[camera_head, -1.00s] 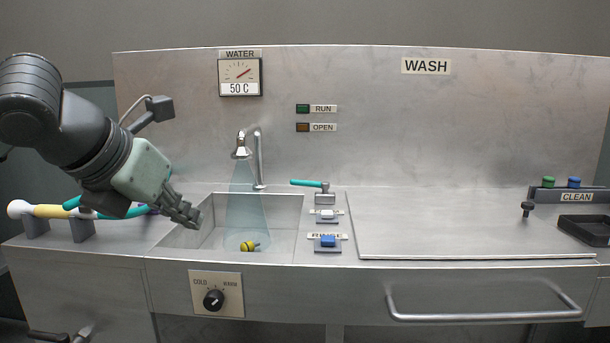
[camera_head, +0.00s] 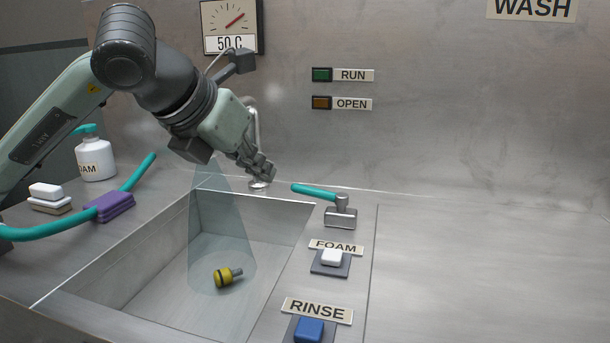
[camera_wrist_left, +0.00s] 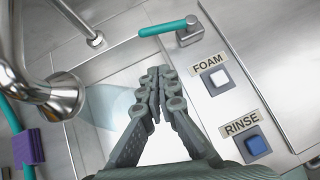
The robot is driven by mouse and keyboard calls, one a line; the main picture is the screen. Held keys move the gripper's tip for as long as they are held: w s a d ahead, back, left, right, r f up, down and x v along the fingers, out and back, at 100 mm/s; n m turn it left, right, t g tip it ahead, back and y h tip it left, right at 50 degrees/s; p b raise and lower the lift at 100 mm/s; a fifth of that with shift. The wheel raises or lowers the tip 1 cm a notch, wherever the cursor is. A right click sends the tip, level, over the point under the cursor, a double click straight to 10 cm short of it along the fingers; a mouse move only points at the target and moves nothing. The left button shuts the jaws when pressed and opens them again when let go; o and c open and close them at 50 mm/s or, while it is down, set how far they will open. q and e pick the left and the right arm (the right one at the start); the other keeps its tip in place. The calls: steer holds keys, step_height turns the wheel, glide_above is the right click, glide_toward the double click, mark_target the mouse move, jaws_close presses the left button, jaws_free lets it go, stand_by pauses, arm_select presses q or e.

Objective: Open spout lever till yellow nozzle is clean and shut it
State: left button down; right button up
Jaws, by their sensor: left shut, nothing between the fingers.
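The spout lever, with a teal handle (camera_head: 314,191) on a metal base (camera_head: 341,213), stands at the sink's back right corner. Its handle points left, and it also shows at the top of the left wrist view (camera_wrist_left: 168,28). The yellow nozzle (camera_head: 223,278) with a dark band lies in the sink under a translucent cone of water (camera_head: 215,225). My left gripper (camera_head: 265,172) is shut and empty, above the back of the sink, left of the handle and apart from it. The faucet is partly hidden behind it. My right gripper is not in view.
Right of the sink are the white FOAM button (camera_head: 332,257) and blue RINSE button (camera_head: 309,329). A soap bottle (camera_head: 96,158), a purple sponge (camera_head: 110,206) and a teal hose are at the left. The right counter (camera_head: 480,260) is clear.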

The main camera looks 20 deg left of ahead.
mark_target(299, 188)
arm_select(q)
steer(key=x, duration=0.4)
steer(key=p+x, duration=0.1)
steer(key=x, duration=0.3)
steer(key=w+r+x, duration=0.1)
steer(key=x, duration=0.3)
steer(key=shift+w+d+f, duration=0.1)
steer(key=shift+w+f, duration=0.05)
steer(key=shift+w, duration=0.3)
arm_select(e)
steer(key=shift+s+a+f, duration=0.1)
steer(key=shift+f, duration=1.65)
arm_select(q)
steer(key=shift+w, duration=0.15)
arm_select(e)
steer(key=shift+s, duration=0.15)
